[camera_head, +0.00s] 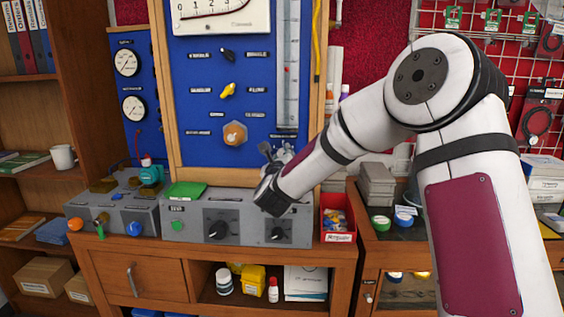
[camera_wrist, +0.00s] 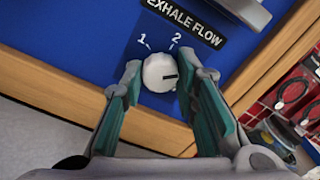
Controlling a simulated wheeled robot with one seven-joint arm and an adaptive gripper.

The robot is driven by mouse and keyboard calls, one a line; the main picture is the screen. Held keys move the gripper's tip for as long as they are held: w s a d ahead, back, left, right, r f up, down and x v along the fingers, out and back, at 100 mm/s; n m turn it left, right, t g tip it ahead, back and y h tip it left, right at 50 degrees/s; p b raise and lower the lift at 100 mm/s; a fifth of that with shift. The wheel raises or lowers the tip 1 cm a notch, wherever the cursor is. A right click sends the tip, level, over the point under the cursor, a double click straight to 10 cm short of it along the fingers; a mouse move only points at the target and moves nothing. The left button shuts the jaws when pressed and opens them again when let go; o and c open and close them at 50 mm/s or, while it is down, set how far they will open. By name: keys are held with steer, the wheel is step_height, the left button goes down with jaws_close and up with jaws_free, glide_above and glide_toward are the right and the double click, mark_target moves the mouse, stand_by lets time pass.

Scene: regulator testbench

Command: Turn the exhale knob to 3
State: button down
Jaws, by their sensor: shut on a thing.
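The exhale knob (camera_wrist: 155,72) is a round, pale knob on the blue panel, under the black EXHALE FLOW label (camera_wrist: 187,20). A dark mark on its right half points rightward. The numbers 1 and 2 show above it; no 3 is visible, and my right finger covers the panel on that side. My gripper (camera_wrist: 163,76) is shut on the knob, with one green-padded finger on each side. In the head view my gripper (camera_head: 275,156) is at the lower right of the blue panel, and the knob is hidden behind it.
The panel has a wooden frame (camera_head: 160,90), a yellow knob (camera_head: 228,89) and a clear vertical tube (camera_head: 288,70). Below stands a grey box with dials (camera_head: 240,225). A red bin (camera_head: 337,222) is right of it.

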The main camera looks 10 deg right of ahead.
steer(key=shift+f+m+b, duration=0.15)
steer(key=shift+m+b, duration=0.35)
steer(key=shift+m, duration=0.4)
steer(key=c, duration=1.2)
jaws_free()
steer(key=shift+c, duration=0.2)
steer(key=v, duration=1.2)
